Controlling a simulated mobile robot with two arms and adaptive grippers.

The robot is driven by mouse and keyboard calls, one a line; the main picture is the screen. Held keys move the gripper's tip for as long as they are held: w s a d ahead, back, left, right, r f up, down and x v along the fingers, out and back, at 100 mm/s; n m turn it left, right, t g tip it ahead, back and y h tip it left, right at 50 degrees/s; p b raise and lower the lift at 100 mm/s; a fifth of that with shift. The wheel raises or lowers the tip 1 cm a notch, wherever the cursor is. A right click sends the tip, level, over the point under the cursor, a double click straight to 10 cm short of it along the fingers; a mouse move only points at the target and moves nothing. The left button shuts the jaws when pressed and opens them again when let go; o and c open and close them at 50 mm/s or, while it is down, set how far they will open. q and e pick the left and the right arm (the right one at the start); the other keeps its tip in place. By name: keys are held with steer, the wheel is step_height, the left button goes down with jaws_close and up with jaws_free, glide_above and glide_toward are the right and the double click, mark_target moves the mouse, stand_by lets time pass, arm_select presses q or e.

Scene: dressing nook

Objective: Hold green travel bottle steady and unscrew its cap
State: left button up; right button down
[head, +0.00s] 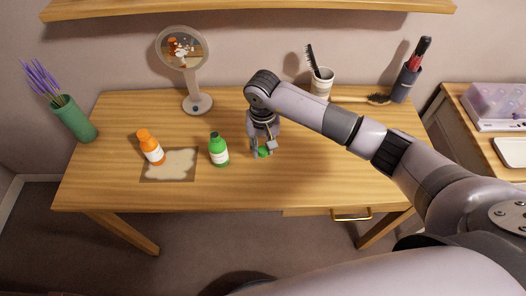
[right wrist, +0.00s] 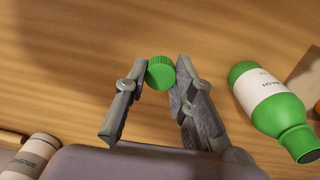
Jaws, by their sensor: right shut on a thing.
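The green travel bottle (head: 219,153) stands upright on the table, with a white label around its body. It also shows in the right wrist view (right wrist: 267,102), where its neck has no cap on it and a dark top. My right gripper (head: 262,151) is to the right of the bottle, low over the table and apart from it. It is shut on the green cap (head: 264,152), which sits between the fingertips in the right wrist view (right wrist: 160,72). My left gripper is in neither view.
An orange bottle (head: 152,148) stands on a mat (head: 176,175) left of the green bottle. Behind are a round mirror (head: 195,88), a brush cup (head: 321,85) and a dark holder (head: 404,85). A hairbrush (head: 375,99) lies at the back right. The table's front is clear.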

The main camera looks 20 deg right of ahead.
mark_target(263, 150)
step_height(263, 150, down, 4)
steer(key=shift+r, duration=0.15)
steer(key=shift+f, duration=0.25)
steer(key=shift+f, duration=0.1)
steer(key=c, duration=1.3)
jaws_free()
steer(key=shift+c, duration=0.2)
